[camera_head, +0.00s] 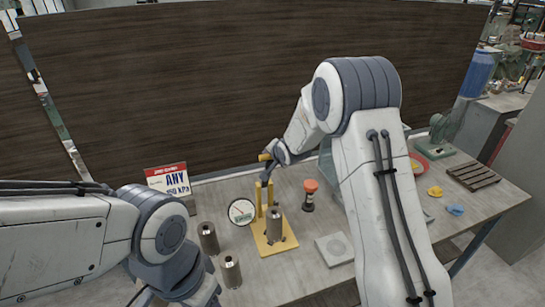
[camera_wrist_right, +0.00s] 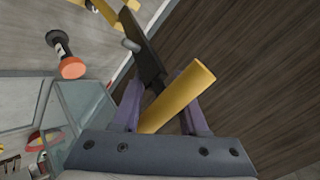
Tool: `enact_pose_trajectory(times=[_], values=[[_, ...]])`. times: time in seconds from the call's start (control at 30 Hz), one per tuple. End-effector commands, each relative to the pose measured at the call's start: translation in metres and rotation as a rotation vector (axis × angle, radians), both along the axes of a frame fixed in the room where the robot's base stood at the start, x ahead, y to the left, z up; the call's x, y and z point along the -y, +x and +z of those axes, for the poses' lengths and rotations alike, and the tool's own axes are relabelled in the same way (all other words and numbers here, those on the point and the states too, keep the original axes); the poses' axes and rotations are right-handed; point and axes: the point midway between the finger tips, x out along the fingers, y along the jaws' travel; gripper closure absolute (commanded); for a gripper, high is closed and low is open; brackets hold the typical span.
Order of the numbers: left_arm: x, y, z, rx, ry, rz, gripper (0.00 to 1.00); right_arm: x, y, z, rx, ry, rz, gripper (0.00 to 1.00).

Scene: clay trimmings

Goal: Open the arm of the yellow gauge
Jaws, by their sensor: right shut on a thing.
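The yellow gauge (camera_head: 280,245) stands on the table in the middle of the head view, with a flat base, upright posts and a round white dial (camera_head: 241,211) at its left. A grey metal cylinder (camera_head: 274,225) stands on its base. My right gripper (camera_head: 267,170) is above the posts, shut on a yellow bar at the gauge's top. In the right wrist view the yellow bar (camera_wrist_right: 180,98) lies slanted between the purple fingers. The bar's joint is partly hidden by the gripper. My left arm is at lower left; its fingertips are out of view.
Two more metal cylinders (camera_head: 208,238) (camera_head: 230,271) stand left of the gauge. A sign (camera_head: 168,181) stands behind them. An orange-topped black object (camera_head: 309,194) and a grey square plate (camera_head: 334,249) are to the right. A pallet (camera_head: 472,176) lies far right. A dark panel rises behind.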

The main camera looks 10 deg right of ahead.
Motion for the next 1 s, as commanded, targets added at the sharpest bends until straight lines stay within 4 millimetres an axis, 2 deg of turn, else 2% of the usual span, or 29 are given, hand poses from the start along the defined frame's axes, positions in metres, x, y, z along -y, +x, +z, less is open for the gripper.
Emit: enact_pose_trajectory(times=[0.03,0.07,0.1,0.13,0.67,1.0], values=[[0.000,0.000,-0.001,0.000,0.000,0.000,0.45,-0.010,-0.005,-0.009,-0.017,-0.007,0.023,1.00],[0.000,0.000,-0.001,0.000,0.000,0.000,0.45,-0.010,-0.005,-0.009,-0.019,-0.007,0.023,1.00],[0.000,0.000,-0.001,0.000,0.000,0.000,0.45,-0.010,-0.005,-0.009,-0.019,-0.007,0.023,0.54],[0.000,0.000,-0.001,0.000,0.000,0.000,0.45,-0.010,-0.005,-0.009,-0.019,-0.006,0.022,0.42],[0.000,0.000,0.000,0.000,0.000,0.000,0.45,-0.007,-0.004,-0.007,-0.016,-0.003,0.013,0.42],[0.000,0.000,0.016,0.000,0.000,0.000,0.45,-0.006,-0.012,0.016,-0.010,-0.002,0.013,0.42]])
